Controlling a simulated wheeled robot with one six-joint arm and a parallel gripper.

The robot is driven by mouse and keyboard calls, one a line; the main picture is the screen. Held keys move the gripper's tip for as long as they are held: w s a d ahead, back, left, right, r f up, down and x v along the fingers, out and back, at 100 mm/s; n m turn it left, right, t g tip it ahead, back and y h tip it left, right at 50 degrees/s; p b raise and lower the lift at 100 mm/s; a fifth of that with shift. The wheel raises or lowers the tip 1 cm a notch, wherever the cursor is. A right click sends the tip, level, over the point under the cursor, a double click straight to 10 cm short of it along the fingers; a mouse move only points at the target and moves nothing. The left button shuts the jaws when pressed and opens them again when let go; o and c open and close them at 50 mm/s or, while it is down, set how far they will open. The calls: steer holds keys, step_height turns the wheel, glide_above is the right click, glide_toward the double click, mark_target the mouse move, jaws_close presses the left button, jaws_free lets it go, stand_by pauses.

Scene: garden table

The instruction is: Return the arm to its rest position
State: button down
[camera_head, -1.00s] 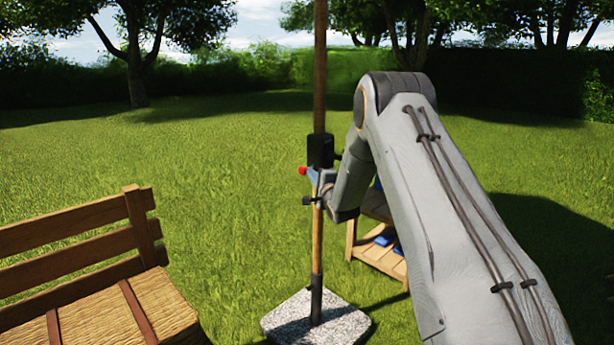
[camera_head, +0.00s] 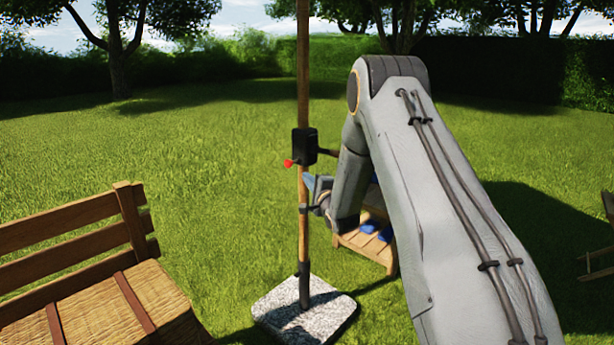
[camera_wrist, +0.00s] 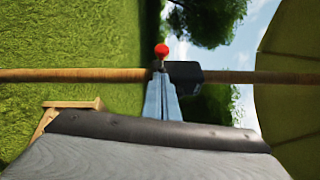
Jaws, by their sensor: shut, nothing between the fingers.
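My gripper (camera_head: 307,182) is at the wooden umbrella pole (camera_head: 304,225), just below the black crank housing (camera_head: 304,146) in the head view. Its blue-grey fingers (camera_wrist: 159,80) are shut and empty in the wrist view, pointing toward the pole. A red knob (camera_head: 288,162) sits to the left of the housing; in the wrist view the knob (camera_wrist: 162,50) shows just beyond the fingertips. I cannot tell whether the fingertips touch the pole or the housing. My arm is bent, with its elbow high, and hides part of the scene at the right.
The pole stands in a stone base (camera_head: 304,312). A wooden bench (camera_head: 85,250) is at the left. A low wooden shelf (camera_head: 378,252) with blue items stands behind my arm. Part of a wooden chair (camera_head: 603,262) shows at the right edge. Open lawn lies between.

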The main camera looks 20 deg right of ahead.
steer(key=shift+a, duration=0.15)
steer(key=s+a+n+g, duration=0.2)
steer(key=s+n+g, duration=0.4)
steer(key=s, duration=1.1)
steer(key=s+a+f+n+g+h, duration=0.1)
steer(key=s+n+g, duration=0.5)
steer(key=s, duration=1.1)
steer(key=s+a+f+n+g+h, duration=0.1)
steer(key=s+a+n+g, duration=0.3)
steer(key=s, duration=1.3)
steer(key=shift+s+f+n+g, duration=0.25)
steer(key=shift+n+g, duration=0.75)
steer(key=shift+n, duration=0.1)
